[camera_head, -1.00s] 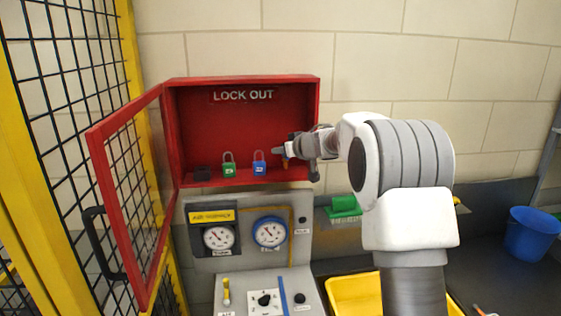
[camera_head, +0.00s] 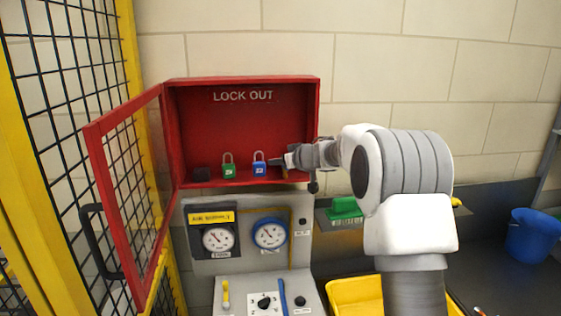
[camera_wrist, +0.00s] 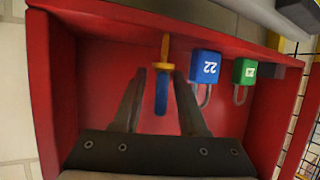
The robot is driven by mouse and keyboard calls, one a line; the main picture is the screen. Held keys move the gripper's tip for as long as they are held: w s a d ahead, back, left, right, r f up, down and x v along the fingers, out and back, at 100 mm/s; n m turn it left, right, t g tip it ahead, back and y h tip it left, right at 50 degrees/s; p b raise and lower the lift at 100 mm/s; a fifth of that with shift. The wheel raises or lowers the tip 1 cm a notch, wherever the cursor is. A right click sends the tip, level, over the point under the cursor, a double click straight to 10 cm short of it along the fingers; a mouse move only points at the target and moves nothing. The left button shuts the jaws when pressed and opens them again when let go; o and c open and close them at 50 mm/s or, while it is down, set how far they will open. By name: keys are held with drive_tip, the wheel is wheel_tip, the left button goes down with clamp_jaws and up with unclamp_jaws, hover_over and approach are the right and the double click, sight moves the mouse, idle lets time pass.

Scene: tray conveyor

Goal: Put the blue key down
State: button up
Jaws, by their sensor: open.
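The blue key (camera_wrist: 161,95) has a blue handle and a yellow-orange collar and shaft. In the wrist view it stands between the two spread fingers of my gripper (camera_wrist: 157,78), with a gap visible on both sides. Its shaft points toward the box's floor, at the top of that view; I cannot tell whether it touches. In the head view my gripper (camera_head: 276,161) is inside the right part of the red lock-out box (camera_head: 242,80), just right of the blue padlock (camera_head: 260,169). The key is mostly hidden there.
A green padlock (camera_head: 228,172) and a small black block (camera_head: 201,174) stand left of the blue padlock. The box's door (camera_head: 127,190) is open to the left. A gauge panel (camera_head: 250,265) is below. A yellow bin (camera_head: 355,293) and blue bucket (camera_head: 532,235) are to the right.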

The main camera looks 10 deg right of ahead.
drive_tip(key=shift+r, duration=0.25)
drive_tip(key=v, duration=1.2)
